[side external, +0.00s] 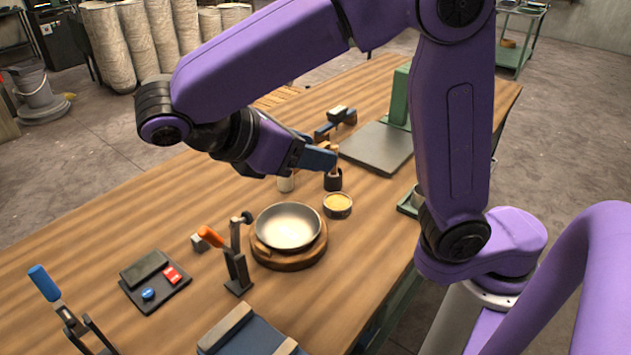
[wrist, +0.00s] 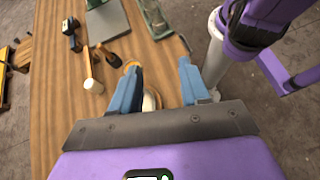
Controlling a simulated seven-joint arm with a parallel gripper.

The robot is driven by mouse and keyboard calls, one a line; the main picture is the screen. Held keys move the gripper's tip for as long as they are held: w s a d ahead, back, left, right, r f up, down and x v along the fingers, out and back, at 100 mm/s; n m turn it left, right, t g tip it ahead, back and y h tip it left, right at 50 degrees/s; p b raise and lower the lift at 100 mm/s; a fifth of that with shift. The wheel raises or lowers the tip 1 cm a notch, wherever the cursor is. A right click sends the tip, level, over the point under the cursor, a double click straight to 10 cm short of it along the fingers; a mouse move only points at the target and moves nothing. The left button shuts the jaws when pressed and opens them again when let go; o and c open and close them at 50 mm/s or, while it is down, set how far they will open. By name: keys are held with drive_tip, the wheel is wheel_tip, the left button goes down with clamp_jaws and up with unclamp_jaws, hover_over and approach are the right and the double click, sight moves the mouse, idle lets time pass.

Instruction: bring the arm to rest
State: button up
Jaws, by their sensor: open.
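My gripper (side external: 318,160) hangs in the air above the wooden table, with blue fingers. In the wrist view its two fingers (wrist: 160,78) are spread apart, with nothing held between them. A shallow metal bowl (side external: 288,226) rests on a round wooden base (side external: 290,260) on the table, below my gripper and apart from it. In the wrist view a pale rounded edge shows low between the fingers; I cannot tell whether it is the bowl.
A small dish with yellow contents (side external: 338,203) and a dark cup (side external: 333,181) stand near the bowl. An orange-handled clamp (side external: 236,262) rises at its left. A button panel (side external: 155,281) lies further left. A grey plate (side external: 377,148) with a green post lies behind.

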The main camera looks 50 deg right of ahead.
drive_tip(key=d+f+t+y, duration=0.2)
drive_tip(key=d+f+y, duration=0.4)
drive_tip(key=d+f, duration=0.15)
drive_tip(key=s+d+f+m+y, duration=0.1)
drive_tip(key=s+d+f+y, duration=0.1)
drive_tip(key=s, duration=0.3)
drive_tip(key=s+d+f+m+t+y, duration=0.1)
drive_tip(key=s+d+f+y, duration=0.2)
drive_tip(key=s, duration=0.3)
drive_tip(key=shift+s, duration=0.15)
idle(0.8)
